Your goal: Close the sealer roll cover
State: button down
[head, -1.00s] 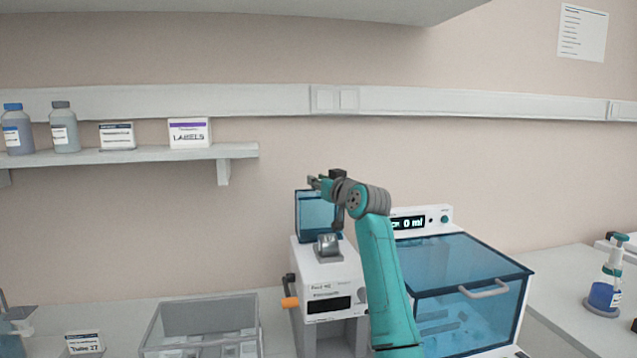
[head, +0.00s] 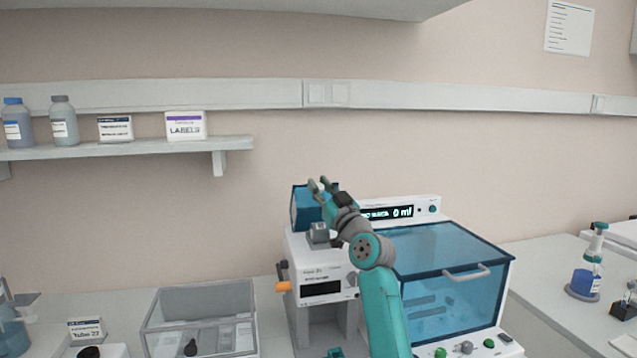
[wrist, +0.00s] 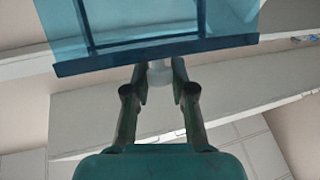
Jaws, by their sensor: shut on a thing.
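The sealer (head: 322,270) is a white machine with an orange-handled lever at its left side. Its blue see-through roll cover (head: 302,208) is raised and tilted above the grey roll (head: 318,234) on top. My gripper (head: 318,184) is at the cover's upper edge in the head view. In the wrist view my gripper's fingers (wrist: 158,72) close on a small white knob (wrist: 159,76) at the edge of the blue cover (wrist: 150,28). My arm hides part of the cover's right side and the sealer's right side.
A machine with a large blue lid (head: 440,262) stands close on the right of the sealer. A clear open box (head: 201,310) is at the left. A shelf (head: 130,150) with bottles and label boxes is at the upper left.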

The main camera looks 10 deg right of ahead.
jog(key=shift+s+a+f, duration=0.1)
jog(key=shift+s+f, duration=0.35)
jog(key=shift+s, duration=0.1)
jog(key=c, duration=1)
grip_release()
jog(key=s+d, duration=0.1)
jog(key=s, duration=0.3)
jog(key=s+d, duration=0.1)
jog(key=s, duration=0.3)
jog(key=s+d, duration=0.1)
jog(key=s, duration=0.3)
jog(key=shift+s+d+f, duration=0.25)
jog(key=shift+s+d, duration=0.05)
jog(key=shift+s, duration=0.05)
